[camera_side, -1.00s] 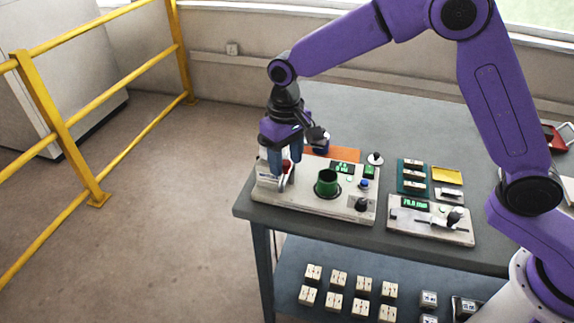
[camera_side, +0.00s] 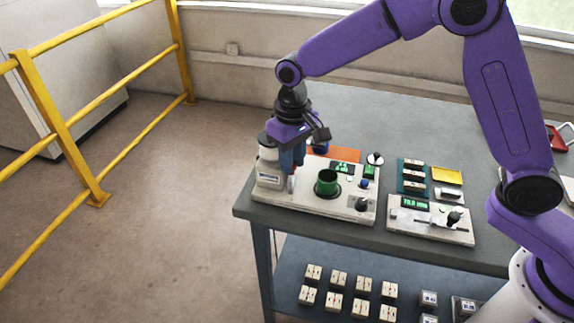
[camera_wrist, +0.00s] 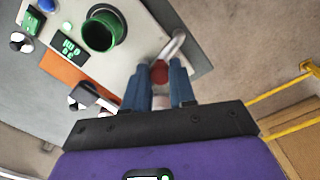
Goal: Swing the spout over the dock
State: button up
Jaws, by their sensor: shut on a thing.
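The grey metal spout (camera_wrist: 174,46) is a bent tube by a red knob (camera_wrist: 160,74) in the wrist view. My gripper (camera_wrist: 158,80) has its two blue fingers closed around the knob, which is partly hidden between them. In the side view my gripper (camera_side: 291,163) points down beside the white cylinder (camera_side: 268,172) at the left end of the white station (camera_side: 310,203). The spout's end (camera_side: 292,184) shows just below the fingers. A green cup (camera_side: 326,182) stands in a dark ring, apparently the dock, to the right. The spout's end is left of the cup, not over it.
The station carries a green display (camera_side: 343,167), a blue button (camera_side: 364,183) and a black knob (camera_side: 361,203). A second panel with a lever (camera_side: 453,219) stands to the right. An orange mat (camera_side: 345,154) lies behind. The table's left edge is close to my gripper.

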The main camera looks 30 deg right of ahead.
jog(key=shift+d, duration=0.35)
jog(key=shift+s+d, duration=0.15)
jog(key=shift+d, duration=0.4)
jog(key=shift+s+d, duration=0.1)
jog(key=shift+d, duration=0.45)
dwell(0.3)
jog(key=shift+d, duration=0.65)
